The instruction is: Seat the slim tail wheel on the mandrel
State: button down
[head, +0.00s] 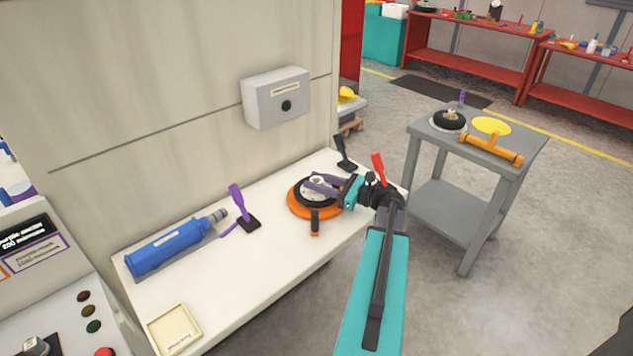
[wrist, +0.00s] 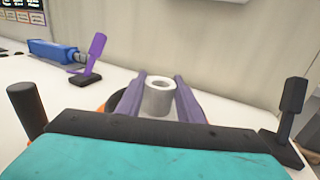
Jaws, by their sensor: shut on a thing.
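My gripper (head: 318,184), with purple fingers, reaches over the white bench from the right. It is shut on the pale hub (wrist: 158,97) of a dark-tyred wheel (head: 299,197). The fingers lie on both sides of the hub, which is hollow at the top. I cannot tell whether the wheel rests fully on the base. No mandrel post shows clearly; it may be hidden. Another black wheel (head: 449,119) lies on the grey cart.
On the bench (head: 270,250) are a blue cylinder (head: 170,245), a purple lever (head: 238,203), a black lever (head: 343,152) and a shallow tray (head: 173,328). A grey box (head: 276,98) is on the wall. The grey cart (head: 500,172) also holds a yellow disc (head: 491,126) and an orange T-shaped tool (head: 490,149).

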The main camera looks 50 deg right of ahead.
jog(key=shift+f, duration=0.25)
dwell(0.7)
jog(key=c, duration=0.5)
grip_release()
jog(key=shift+c, duration=0.2)
jog(key=shift+s, duration=0.1)
jog(key=shift+p+v, duration=0.75)
jog(key=shift+v, duration=4.15)
jog(key=shift+d, duration=0.1)
jog(key=shift+s, duration=0.1)
